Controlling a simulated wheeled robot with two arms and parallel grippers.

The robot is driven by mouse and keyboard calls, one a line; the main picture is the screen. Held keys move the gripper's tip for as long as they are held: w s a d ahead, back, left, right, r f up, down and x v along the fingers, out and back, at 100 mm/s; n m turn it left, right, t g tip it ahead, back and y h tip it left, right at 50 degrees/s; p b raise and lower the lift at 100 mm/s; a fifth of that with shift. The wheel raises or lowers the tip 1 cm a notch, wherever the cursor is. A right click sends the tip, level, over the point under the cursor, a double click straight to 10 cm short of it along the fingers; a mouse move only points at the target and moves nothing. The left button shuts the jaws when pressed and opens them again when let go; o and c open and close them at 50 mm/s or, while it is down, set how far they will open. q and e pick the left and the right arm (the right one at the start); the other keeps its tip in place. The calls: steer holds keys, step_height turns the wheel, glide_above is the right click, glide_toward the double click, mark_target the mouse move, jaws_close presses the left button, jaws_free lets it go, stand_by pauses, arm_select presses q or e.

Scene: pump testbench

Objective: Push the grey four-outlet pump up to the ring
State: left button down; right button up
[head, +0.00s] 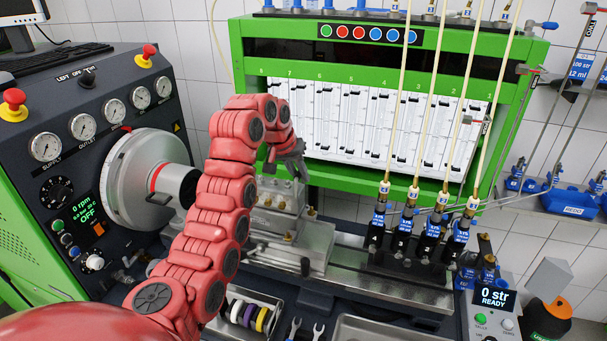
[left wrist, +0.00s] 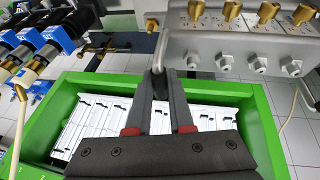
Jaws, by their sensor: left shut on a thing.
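The grey four-outlet pump (head: 278,203) sits on a bed over the rail, right of the drive, partly hidden behind my red left arm. In the left wrist view the pump (left wrist: 255,52) fills the upper right, with a row of outlet nuts and brass fittings. My left gripper (head: 291,170) is at the pump's top; in the left wrist view its fingers (left wrist: 159,82) are shut on a small dark part at the pump's edge. A gap shows between ring and pump, partly covered by my arm.
The drive panel (head: 48,210) with gauges stands at left. Black-and-blue injectors (head: 419,242) with pipes stand on the right of the rail (head: 350,262). A green-framed measuring rack (head: 375,130) rises behind. A tray with colored rings (head: 247,314) lies in front.

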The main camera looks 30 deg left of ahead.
arm_select(q)
steer(key=shift+a, duration=0.2)
stand_by(0.3)
steer(key=shift+s+a, duration=0.15)
steer(key=shift+a, duration=0.45)
steer(key=c, duration=1.2)
jaws_free()
steer(key=o, duration=0.5)
steer(key=shift+s+a, duration=0.1)
